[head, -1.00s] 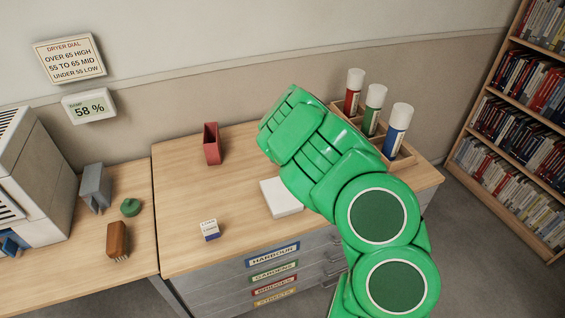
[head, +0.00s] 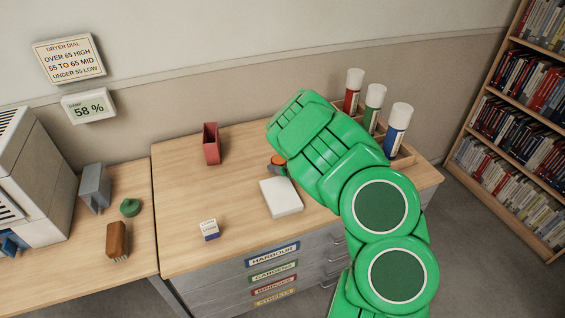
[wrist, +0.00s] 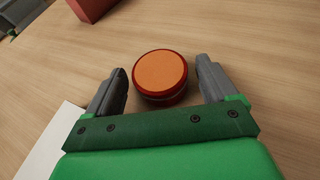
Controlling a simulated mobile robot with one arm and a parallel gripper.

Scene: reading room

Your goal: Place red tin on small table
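The red tin (wrist: 160,78) is round, with an orange top and a dark red side. It stands on the wooden cabinet top (head: 185,190). In the head view its edge (head: 278,160) shows beside my arm, which hides the rest. My gripper (wrist: 162,70) is open in the wrist view. Its two grey fingers lie either side of the tin, with a gap on each side. In the head view a grey finger (head: 276,170) shows by the tin. I cannot tell which surface is the small table.
A red open holder (head: 212,145) stands behind left of the tin. A white pad (head: 281,198) lies in front, a small labelled box (head: 209,229) further left. Three capped tubes (head: 375,108) stand in a rack at right. A side desk (head: 75,270) adjoins at left.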

